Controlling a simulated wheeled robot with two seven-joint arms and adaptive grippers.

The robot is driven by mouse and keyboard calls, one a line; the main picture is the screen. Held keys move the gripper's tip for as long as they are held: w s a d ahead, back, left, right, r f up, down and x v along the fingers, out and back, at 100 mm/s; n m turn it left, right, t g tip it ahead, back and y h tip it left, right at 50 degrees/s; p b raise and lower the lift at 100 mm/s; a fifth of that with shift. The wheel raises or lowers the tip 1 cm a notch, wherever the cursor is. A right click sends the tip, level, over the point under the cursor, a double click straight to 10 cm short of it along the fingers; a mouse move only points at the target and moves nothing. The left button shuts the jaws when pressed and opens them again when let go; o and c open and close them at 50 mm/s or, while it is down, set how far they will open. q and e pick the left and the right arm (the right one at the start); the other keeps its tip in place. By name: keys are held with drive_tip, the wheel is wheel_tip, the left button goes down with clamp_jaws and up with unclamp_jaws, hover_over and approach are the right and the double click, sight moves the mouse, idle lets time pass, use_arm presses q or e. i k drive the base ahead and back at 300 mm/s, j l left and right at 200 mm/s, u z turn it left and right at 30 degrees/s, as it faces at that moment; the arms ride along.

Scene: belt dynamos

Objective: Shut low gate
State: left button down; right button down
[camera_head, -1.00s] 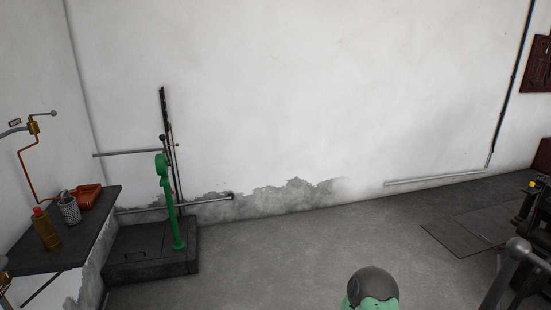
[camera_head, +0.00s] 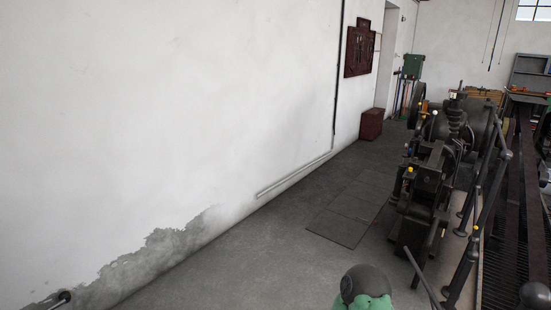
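I cannot make out a low gate for certain. A dark metal railing (camera_head: 471,236) with round-knobbed posts runs along the right side, beside a black machine. A thin grey bar (camera_head: 421,275) slants near its close end at the lower right; I cannot tell whether it belongs to a gate. Neither of my grippers shows. A grey and green rounded part of my own body shows at the bottom middle.
The black belt machine (camera_head: 430,185) stands right of centre. A dark red box (camera_head: 371,124) stands by the far wall, near a doorway. Flat floor plates (camera_head: 350,212) lie left of the machine. The grey floor (camera_head: 250,265) along the white wall is clear.

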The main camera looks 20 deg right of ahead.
sight(434, 301)
drive_tip(key=i+l+z, duration=0.25)
drive_tip(key=z, duration=0.15)
drive_tip(key=i+z, duration=0.85)
drive_tip(key=i+j+z, duration=0.15)
drive_tip(key=i+z, duration=0.25)
drive_tip(key=i+j+z, duration=0.4)
drive_tip(key=i+z, duration=0.15)
drive_tip(key=z, duration=0.25)
drive_tip(key=i+z, duration=0.15)
drive_tip(key=z, duration=0.2)
drive_tip(key=i+j, duration=0.1)
drive_tip(key=i, duration=0.55)
drive_tip(key=l+z, duration=0.05)
